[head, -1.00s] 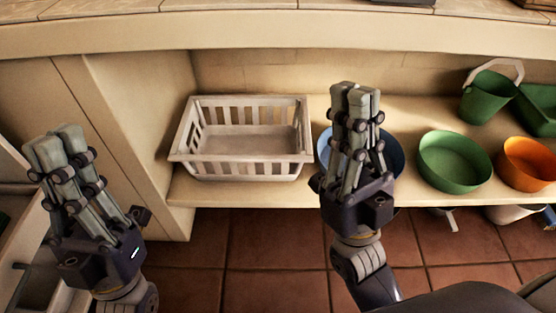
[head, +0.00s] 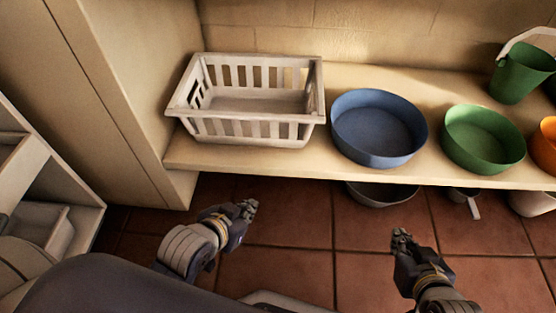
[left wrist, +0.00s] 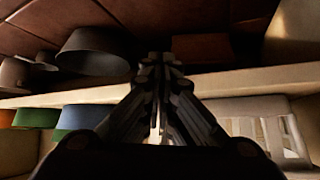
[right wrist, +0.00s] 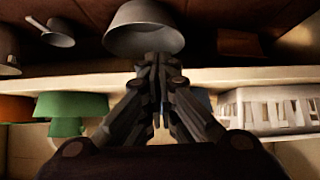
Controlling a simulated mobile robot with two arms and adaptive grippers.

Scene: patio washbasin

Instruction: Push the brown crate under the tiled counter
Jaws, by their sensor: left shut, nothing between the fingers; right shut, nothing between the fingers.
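A dark reddish-brown box-like shape, which may be the brown crate (left wrist: 200,48), lies beyond the shelf edge in the dim space below it. It also shows faintly in the right wrist view (right wrist: 240,43). The head view does not show it. The tiled counter top is out of the head view; only its lower shelf (head: 345,175) and side wall show. My left gripper (head: 246,207) is shut and empty, low over the floor in front of the shelf. My right gripper (head: 401,237) is also shut and empty, low and farther right.
On the shelf stand a white slatted basket (head: 255,130), a blue basin (head: 378,130), a green basin (head: 483,140) and a green bucket (head: 518,75). A grey basin (head: 382,193) sits under the shelf. A white cabinet (head: 50,190) stands at left. Tiled floor between my grippers is clear.

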